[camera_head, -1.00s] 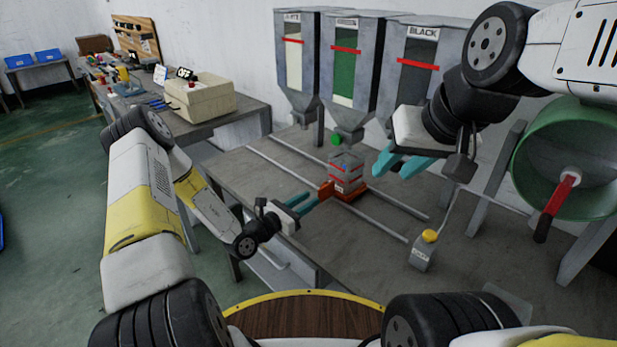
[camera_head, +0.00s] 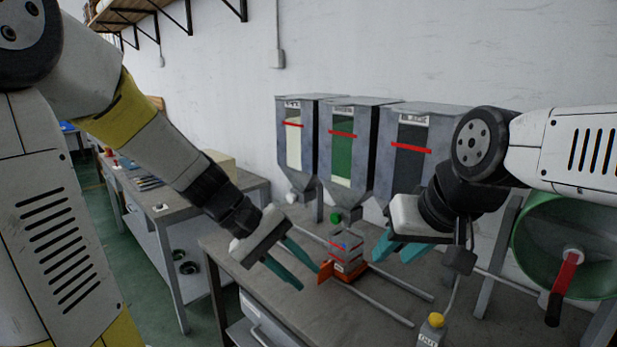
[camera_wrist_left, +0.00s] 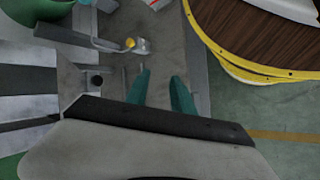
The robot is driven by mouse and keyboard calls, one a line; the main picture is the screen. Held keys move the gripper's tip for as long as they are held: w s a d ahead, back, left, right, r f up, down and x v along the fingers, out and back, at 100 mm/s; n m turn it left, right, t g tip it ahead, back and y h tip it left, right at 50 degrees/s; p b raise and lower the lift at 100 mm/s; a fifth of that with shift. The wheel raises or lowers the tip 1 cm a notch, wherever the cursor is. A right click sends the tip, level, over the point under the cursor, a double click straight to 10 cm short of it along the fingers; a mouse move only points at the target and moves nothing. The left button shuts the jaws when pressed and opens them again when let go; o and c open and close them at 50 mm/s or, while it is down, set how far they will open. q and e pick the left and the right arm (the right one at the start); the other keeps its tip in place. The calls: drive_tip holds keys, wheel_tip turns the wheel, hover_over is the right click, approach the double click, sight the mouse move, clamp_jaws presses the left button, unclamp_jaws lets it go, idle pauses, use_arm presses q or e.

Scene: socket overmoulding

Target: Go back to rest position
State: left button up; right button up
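My left gripper (camera_head: 291,264) hangs over the left front part of the grey workbench (camera_head: 385,290) in the head view. Its two teal fingers are apart with nothing between them; they also show apart in the left wrist view (camera_wrist_left: 160,90). My right gripper (camera_head: 393,249) is to the right, in front of the hoppers. Its teal fingers look apart and I see nothing held. Between the grippers, a grey container with red bands (camera_head: 346,246) stands on an orange-red carriage (camera_head: 340,272) on the rails.
Three hoppers with white, green and black windows (camera_head: 344,150) stand against the wall. A green drum with a red-handled crank (camera_head: 565,285) is at the right. A small box with a yellow button (camera_head: 436,320) sits at the front. A side table (camera_head: 190,225) stands at the left.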

use_arm(q)
drive_tip(key=s+a+r+m+t+y, duration=0.2)
drive_tip(key=a+r+t+y, duration=0.1)
drive_tip(key=a, duration=0.3)
drive_tip(key=s+a+r+m+t+y, duration=0.2)
drive_tip(key=s+a+r+t+y, duration=0.1)
drive_tip(key=a, duration=0.3)
drive_tip(key=shift+a+r, duration=0.3)
drive_tip(key=shift+r, duration=0.6)
